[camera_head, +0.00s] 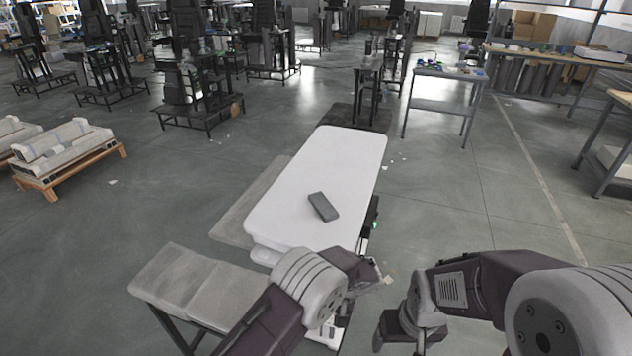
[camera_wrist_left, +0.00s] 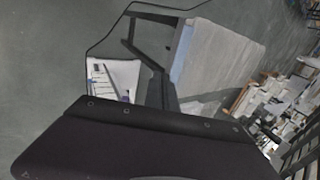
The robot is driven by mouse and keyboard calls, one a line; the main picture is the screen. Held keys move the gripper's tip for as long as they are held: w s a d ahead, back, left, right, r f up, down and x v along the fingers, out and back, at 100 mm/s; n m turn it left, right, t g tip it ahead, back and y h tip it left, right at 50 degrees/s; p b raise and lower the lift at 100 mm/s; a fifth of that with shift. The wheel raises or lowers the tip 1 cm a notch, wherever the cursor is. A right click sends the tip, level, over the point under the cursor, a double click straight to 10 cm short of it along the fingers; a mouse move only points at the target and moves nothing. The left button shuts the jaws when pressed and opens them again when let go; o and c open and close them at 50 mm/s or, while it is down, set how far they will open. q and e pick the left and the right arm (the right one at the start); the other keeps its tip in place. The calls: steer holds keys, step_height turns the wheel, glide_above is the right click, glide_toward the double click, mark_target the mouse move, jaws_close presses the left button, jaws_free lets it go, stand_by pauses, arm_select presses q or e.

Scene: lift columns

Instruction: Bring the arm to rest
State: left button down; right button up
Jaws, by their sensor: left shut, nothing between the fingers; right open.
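My left arm (camera_head: 300,295) comes in from the bottom, with its pale joint beside the near end of the white table. My left gripper (camera_head: 372,272) is shut and empty, close to the table's near right corner; its fingers show poorly. My right arm (camera_head: 490,285) reaches in from the right edge, bent downward at the wrist. My right gripper (camera_head: 386,335) hangs low over the floor at the bottom, right of the table, open and empty. In the left wrist view a large dark part of mine fills the bottom, and no fingertips can be made out.
A white table (camera_head: 290,195) stands ahead with a dark grey block (camera_head: 323,206) lying on it. A grey bench (camera_head: 195,285) stands at the near left; a grey bench top also shows in the left wrist view (camera_wrist_left: 215,60). A pallet (camera_head: 70,170) is at left.

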arm_select(q)
steer(key=w+a+r+n, duration=0.3)
steer(key=w+a+r, duration=0.2)
steer(key=a+r, duration=0.3)
steer(key=s+a+r+n+g+h, duration=0.1)
steer(key=s+a+r+n+h, duration=0.15)
steer(key=s+a+r, duration=0.4)
steer(key=s+a+f+m+h+p, duration=0.1)
steer(key=s+a+h, duration=0.1)
steer(key=s, duration=1.2)
steer(key=shift+f+h, duration=0.15)
steer(key=shift+h, duration=0.6)
steer(key=shift+s+m, duration=0.2)
steer(key=shift+m, duration=0.05)
